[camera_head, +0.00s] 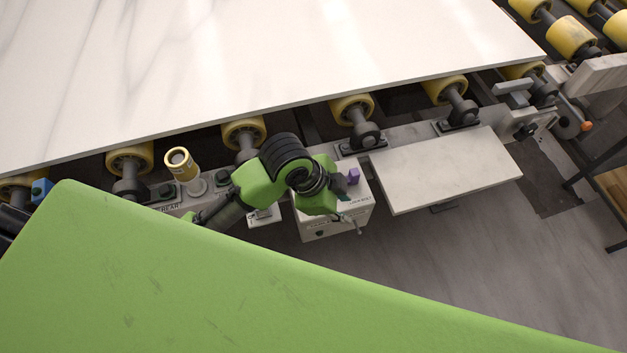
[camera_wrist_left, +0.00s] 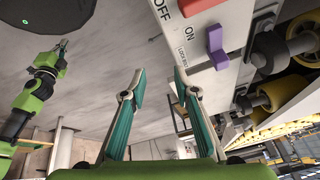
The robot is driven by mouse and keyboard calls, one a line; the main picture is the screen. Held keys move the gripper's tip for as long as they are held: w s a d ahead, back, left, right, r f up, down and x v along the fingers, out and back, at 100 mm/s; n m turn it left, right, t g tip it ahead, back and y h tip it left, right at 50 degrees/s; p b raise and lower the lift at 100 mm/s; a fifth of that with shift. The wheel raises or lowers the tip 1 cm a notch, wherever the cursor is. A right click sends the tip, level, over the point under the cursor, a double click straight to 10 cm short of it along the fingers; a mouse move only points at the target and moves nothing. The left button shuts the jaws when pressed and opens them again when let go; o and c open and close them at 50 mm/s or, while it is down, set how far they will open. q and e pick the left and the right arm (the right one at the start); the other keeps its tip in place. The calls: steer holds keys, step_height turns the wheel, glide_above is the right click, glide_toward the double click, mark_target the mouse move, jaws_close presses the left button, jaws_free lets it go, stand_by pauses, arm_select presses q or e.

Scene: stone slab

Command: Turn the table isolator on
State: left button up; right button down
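A pale control box (camera_head: 335,217) hangs on the near side of the roller table. In the left wrist view it (camera_wrist_left: 232,15) carries the words OFF and ON, a red part (camera_wrist_left: 197,5) cut by the top edge beside them, and a purple lever (camera_wrist_left: 216,47) lower down. The purple lever also shows in the head view (camera_head: 353,176). The red part's setting cannot be told. My left gripper (camera_wrist_left: 159,75) is open and empty, with one finger close to the box's lower edge. In the head view my left arm partly hides the box. My right gripper (camera_wrist_left: 62,43) shows small in the left wrist view.
A large white stone slab (camera_head: 250,60) lies on yellow rollers (camera_head: 352,107). A flat pale plate (camera_head: 450,170) sticks out right of the box. A yellow-topped post (camera_head: 181,165) stands left of my left arm. Grey floor lies open at lower right.

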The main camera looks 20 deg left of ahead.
arm_select(q)
steer(key=w+a+r+m+g+y, duration=0.35)
steer(key=w+a+r+m, duration=0.4)
steer(key=m, duration=0.65)
steer(key=shift+t+y, duration=0.35)
steer(key=f, duration=0.4)
steer(key=s+f, duration=0.1)
steer(key=f, duration=0.3)
steer(key=a+f, duration=0.1)
steer(key=f, duration=0.3)
steer(key=shift+s+p, duration=0.3)
steer(key=shift+p, duration=0.05)
jaws_close()
